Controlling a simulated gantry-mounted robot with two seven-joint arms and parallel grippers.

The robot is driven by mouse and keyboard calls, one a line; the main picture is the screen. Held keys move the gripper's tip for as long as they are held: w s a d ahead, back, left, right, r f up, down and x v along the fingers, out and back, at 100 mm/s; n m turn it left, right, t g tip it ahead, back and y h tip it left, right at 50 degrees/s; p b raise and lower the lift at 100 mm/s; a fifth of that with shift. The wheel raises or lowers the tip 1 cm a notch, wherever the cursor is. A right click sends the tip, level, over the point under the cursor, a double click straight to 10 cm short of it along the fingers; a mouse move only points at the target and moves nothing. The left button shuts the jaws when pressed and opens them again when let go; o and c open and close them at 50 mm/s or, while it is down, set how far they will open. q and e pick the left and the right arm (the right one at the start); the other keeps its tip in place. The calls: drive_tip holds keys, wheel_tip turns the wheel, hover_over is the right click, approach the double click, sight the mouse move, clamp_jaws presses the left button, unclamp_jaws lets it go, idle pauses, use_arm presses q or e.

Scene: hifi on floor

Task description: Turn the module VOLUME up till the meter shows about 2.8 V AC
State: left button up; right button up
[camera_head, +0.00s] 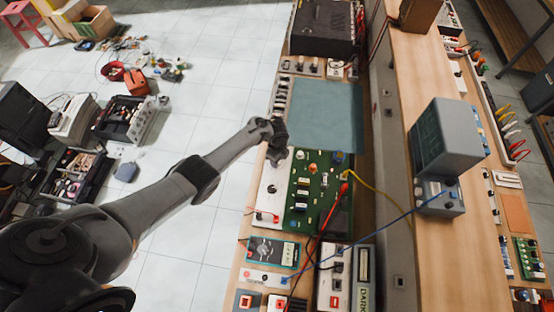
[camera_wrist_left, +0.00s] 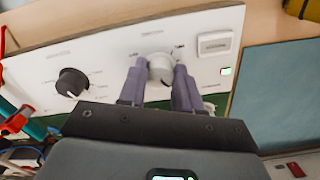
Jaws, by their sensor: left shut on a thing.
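The module is a white panel (camera_head: 270,190) beside a green circuit board (camera_head: 318,190) on the bench. In the left wrist view its white panel (camera_wrist_left: 110,58) carries a pale round knob (camera_wrist_left: 160,66), a black knob (camera_wrist_left: 72,83) and a white switch (camera_wrist_left: 215,43). The printed labels are too blurred to read surely. My left gripper (camera_wrist_left: 160,82) is shut on the pale knob, one finger on each side. In the head view the left gripper (camera_head: 276,152) covers the panel's far end. I cannot read any voltage on a meter. My right gripper is not in view.
A teal-framed device (camera_head: 273,252) and a white box with a DARK display (camera_head: 347,278) stand nearer on the bench. A grey monitor (camera_head: 446,138) stands right.

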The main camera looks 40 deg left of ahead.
use_arm(q)
drive_tip(key=o, duration=1)
drive_tip(key=shift+o, duration=0.2)
drive_tip(key=shift+r, duration=0.1)
wheel_tip(320, 180, up, 11)
drive_tip(key=p, duration=0.4)
drive_tip(key=shift+f, duration=0.2)
